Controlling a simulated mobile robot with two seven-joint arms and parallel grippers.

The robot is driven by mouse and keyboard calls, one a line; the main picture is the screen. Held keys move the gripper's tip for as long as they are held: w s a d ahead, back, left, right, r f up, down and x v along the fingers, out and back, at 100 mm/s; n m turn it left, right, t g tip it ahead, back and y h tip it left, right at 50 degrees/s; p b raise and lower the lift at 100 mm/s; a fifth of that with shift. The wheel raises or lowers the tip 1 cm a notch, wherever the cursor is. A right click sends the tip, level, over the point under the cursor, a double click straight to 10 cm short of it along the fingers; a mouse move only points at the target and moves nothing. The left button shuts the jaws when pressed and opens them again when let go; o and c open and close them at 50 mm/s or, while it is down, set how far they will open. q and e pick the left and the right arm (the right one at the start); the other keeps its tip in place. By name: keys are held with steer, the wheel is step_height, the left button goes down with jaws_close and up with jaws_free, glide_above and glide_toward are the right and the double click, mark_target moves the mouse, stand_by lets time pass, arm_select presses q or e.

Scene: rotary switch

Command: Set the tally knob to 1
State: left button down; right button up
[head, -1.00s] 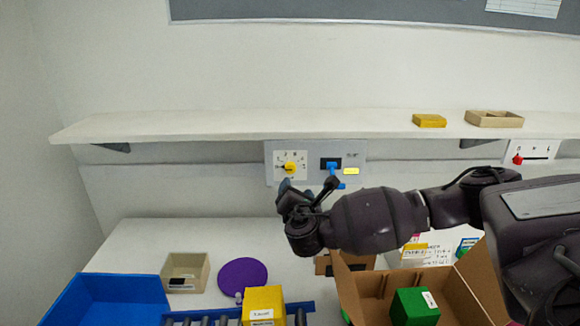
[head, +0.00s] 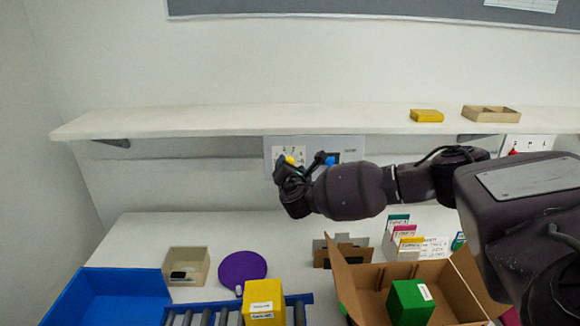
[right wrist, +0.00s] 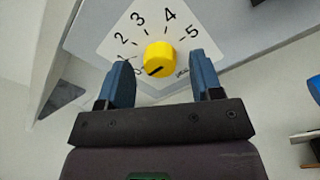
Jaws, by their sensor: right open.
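The yellow tally knob (right wrist: 159,58) sits on a white dial plate (right wrist: 140,22) with the numbers 1 to 5 around it. The dark line on the knob points to the lower left, below the 1. In the head view the knob (head: 291,160) shows just above my right gripper (head: 297,172). In the right wrist view my right gripper (right wrist: 163,76) is open, its blue fingers on either side of the knob's lower part. The fingers look apart from the knob; their depth relative to it is hard to tell. My left gripper is not in view.
A blue switch (head: 330,160) is right of the knob on the same panel, partly hidden by my arm. The shelf (head: 250,123) juts out above. Below are a cardboard box (head: 345,290), a yellow block (head: 264,300), a purple disc (head: 243,268) and a blue bin (head: 75,300).

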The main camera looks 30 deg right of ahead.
steer(key=shift+w, duration=0.1)
steer(key=c, duration=0.9)
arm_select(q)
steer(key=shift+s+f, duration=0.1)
arm_select(e)
steer(key=shift+c, duration=0.2)
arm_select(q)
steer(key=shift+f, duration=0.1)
arm_select(e)
steer(key=shift+f+m+b, duration=0.25)
steer(key=shift+m+b, duration=0.65)
steer(key=shift+b, duration=0.25)
steer(key=shift+m+h+b, duration=0.3)
steer(key=shift+m+b, duration=1.4)
steer(key=shift+m, duration=0.8)
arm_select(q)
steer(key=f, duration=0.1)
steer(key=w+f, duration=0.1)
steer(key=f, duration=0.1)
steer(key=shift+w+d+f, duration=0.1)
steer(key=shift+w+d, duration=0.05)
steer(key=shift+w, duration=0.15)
arm_select(e)
steer(key=shift+r, duration=0.1)
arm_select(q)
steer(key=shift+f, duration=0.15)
